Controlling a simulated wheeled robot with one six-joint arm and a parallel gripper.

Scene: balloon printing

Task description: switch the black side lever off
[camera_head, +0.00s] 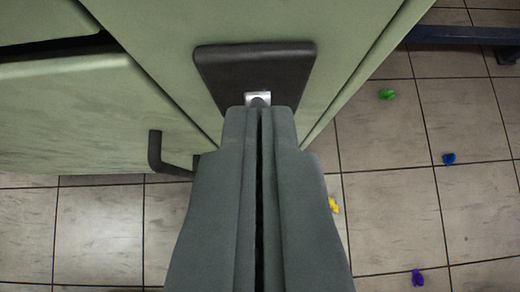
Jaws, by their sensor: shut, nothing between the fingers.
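A black trapezoid plate (255,65) sits on the side of a pale green machine, with a small silver fitting (258,98) at its lower middle. My gripper (259,112) is shut and empty, with its tips right at the silver fitting. The tips cover the lower part of the fitting and plate, and I cannot tell whether they touch it. A bent black bar (155,153) stands out to the left of the gripper. I cannot tell from this view which of these black parts is the side lever, nor its on or off position.
The pale green machine body (345,45) fills the top, with a green panel (70,110) at the left. Small green (387,94), blue (449,159), yellow (333,205) and purple (417,278) pieces lie on the tiled floor. A blue beam (460,35) is at upper right.

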